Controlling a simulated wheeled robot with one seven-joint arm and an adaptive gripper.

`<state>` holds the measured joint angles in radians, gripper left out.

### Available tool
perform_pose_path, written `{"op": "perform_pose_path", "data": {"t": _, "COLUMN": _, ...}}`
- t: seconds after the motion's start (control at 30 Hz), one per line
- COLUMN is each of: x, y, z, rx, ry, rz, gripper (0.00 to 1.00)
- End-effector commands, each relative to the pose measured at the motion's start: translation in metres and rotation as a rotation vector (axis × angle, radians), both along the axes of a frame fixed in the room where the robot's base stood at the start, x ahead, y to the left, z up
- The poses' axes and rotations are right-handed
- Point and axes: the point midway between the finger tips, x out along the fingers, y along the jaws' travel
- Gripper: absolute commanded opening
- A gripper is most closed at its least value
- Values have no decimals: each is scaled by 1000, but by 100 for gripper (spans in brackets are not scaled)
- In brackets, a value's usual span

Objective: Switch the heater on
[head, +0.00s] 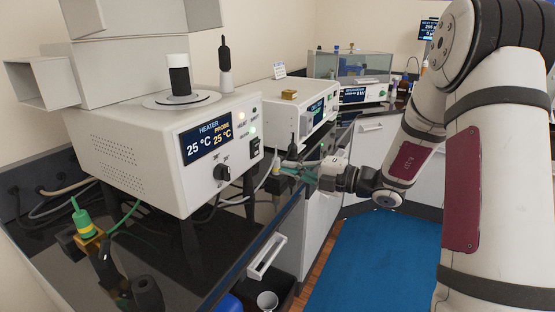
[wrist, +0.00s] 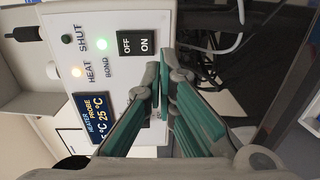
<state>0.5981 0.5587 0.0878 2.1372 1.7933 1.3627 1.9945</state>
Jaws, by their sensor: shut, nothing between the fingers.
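The heater (head: 170,140) is a white box on the black bench, its display (head: 207,138) reading HEATER 25 °C and PROBE 25 °C. A dark rocker switch (head: 255,145) sits at the right of its front panel. In the wrist view the switch (wrist: 138,43) shows OFF and ON; which side is pressed I cannot tell. The HEAT lamp (wrist: 77,72) glows orange and the BOND lamp (wrist: 101,44) glows green; the SHUT lamp (wrist: 67,39) is dark. My gripper (head: 278,166) is shut and empty, right of the panel. In the wrist view its fingertips (wrist: 160,78) appear just beside the switch.
A second white instrument (head: 290,118) stands behind, with cables (head: 262,180) between. The blue floor mat (head: 370,260) is clear.

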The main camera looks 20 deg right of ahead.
Motion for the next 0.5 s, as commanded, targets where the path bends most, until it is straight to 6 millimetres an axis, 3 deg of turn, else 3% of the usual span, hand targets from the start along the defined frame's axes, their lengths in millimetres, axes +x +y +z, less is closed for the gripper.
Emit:
{"op": "perform_pose_path", "data": {"t": 0.2, "x": -29, "y": -30, "z": -5, "rx": 0, "ry": 1, "rz": -6, "gripper": 0}}
{"op": "perform_pose_path", "data": {"t": 0.5, "x": -44, "y": -43, "z": -8, "rx": -1, "ry": 1, "rz": -3, "gripper": 0}}
